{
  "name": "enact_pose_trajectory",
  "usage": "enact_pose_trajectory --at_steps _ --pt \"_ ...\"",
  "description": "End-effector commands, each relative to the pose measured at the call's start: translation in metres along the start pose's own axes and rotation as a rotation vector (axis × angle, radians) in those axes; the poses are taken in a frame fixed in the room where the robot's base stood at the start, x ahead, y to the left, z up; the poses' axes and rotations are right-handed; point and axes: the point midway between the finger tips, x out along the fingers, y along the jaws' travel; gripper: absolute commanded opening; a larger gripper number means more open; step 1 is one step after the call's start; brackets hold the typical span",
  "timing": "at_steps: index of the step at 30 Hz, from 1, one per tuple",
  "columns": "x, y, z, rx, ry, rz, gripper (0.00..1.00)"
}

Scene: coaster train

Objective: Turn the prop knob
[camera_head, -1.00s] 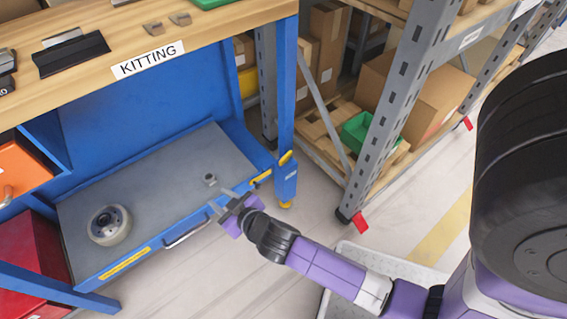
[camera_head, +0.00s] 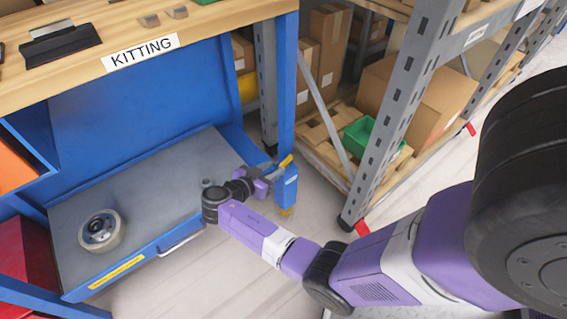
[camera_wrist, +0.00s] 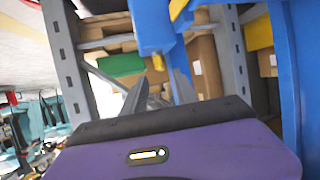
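The likely prop knob is a yellow piece (camera_head: 285,161) at the top of a blue block (camera_head: 287,187) by the workbench's front right leg; I cannot be sure of its shape. In the wrist view a yellow piece (camera_wrist: 178,9) shows at the top on blue metal (camera_wrist: 151,28), beyond my fingers. My gripper (camera_head: 275,172) is close beside the blue block, left of it in the head view. In the wrist view its grey fingers (camera_wrist: 159,82) stand apart with nothing visible between them. Whether a finger touches the yellow piece cannot be told.
A grey rack (camera_head: 390,120) with boxes and a green bin (camera_head: 360,135) stands right. Floor between is clear.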

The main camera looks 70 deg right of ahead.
Motion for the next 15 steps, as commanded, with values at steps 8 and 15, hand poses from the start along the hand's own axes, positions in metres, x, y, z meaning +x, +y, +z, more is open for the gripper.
enact_pose_trajectory --at_steps 8,15 --pt "0.045 0.001 0.003 -0.001 -0.002 0.002 0.35" --pt "0.065 0.0 0.001 -0.003 -0.002 0.0 0.35"
